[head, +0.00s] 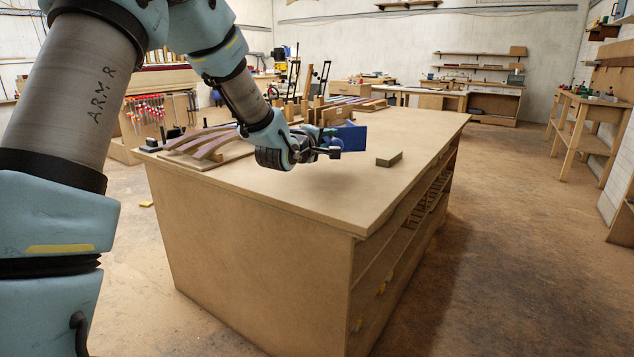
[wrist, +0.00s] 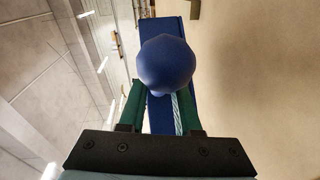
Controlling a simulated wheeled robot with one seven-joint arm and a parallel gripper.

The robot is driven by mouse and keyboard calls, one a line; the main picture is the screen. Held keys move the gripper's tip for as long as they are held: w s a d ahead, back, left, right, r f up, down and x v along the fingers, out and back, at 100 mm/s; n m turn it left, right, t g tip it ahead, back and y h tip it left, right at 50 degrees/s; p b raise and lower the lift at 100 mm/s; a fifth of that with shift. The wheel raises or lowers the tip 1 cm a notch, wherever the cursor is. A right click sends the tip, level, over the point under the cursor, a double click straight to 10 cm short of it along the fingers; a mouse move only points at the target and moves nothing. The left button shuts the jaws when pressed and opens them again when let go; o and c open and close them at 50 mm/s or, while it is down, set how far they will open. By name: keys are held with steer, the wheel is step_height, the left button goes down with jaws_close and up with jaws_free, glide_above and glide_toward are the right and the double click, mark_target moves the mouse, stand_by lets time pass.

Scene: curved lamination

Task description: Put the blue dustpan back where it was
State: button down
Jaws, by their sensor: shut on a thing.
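The blue dustpan (head: 351,138) is in my gripper (head: 331,147), over the large wooden workbench (head: 300,185). In the head view its flat blue face shows just beyond the gripper, near the middle of the bench. The wrist view shows the rounded blue end of the dustpan's handle (wrist: 166,62) between the green fingers of my gripper (wrist: 160,108), which are shut on it. A long flat blue part runs behind the handle. Whether the dustpan touches the bench top is not clear.
Curved wooden strips (head: 200,143) lie on a board at the left, and clamps and wooden forms stand behind the gripper. The near right part of the bench top is clear.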

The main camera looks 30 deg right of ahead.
step_height(320, 180, down, 10)
steer(key=shift+r, duration=0.1)
stand_by(0.4)
steer(key=shift+f, duration=0.25)
steer(key=c, duration=0.6)
jaws_free()
steer(key=shift+r, duration=0.1)
